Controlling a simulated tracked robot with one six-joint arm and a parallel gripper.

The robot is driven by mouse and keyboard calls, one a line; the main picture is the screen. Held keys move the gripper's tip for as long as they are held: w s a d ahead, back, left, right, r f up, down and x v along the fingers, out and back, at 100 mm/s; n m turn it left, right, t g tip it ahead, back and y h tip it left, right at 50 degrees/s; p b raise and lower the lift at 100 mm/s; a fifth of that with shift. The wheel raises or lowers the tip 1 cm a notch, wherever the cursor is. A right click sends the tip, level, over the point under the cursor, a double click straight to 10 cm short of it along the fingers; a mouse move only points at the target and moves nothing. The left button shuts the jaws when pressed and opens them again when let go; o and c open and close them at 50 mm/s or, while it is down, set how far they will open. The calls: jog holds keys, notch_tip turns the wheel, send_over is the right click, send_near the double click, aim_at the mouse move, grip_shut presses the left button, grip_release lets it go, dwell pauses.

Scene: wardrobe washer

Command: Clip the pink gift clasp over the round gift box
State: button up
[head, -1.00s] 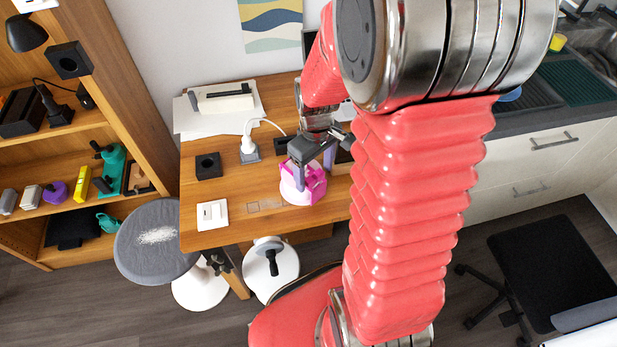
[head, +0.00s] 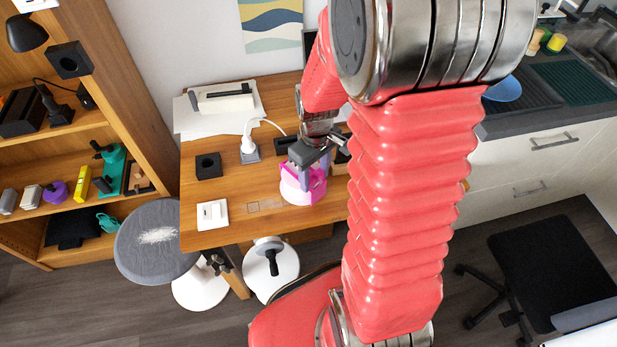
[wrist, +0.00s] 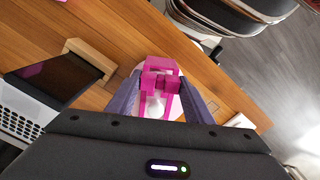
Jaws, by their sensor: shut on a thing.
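The pink gift clasp (head: 318,188) is at the round gift box (head: 295,193), a pale pink and white drum near the table's front edge. My gripper (head: 314,174) points down over them and is shut on the clasp. In the wrist view the bright pink clasp (wrist: 161,78) lies between the two purple-grey fingers of my gripper (wrist: 160,90). The white box (wrist: 153,106) shows between and behind the clasp's arms. The clasp overlaps the box in both views; I cannot tell whether it is fully seated. The fingers hide part of the box.
The wooden table (head: 230,176) also holds a black block (head: 208,166), a white switch plate (head: 212,214), and a plug in a grey socket (head: 249,150). A round grey stool (head: 155,241) stands at the left. In the wrist view a dark-screened device (wrist: 62,70) lies left of my gripper.

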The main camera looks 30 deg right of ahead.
jog(key=c, duration=0.4)
jog(key=shift+r, duration=5)
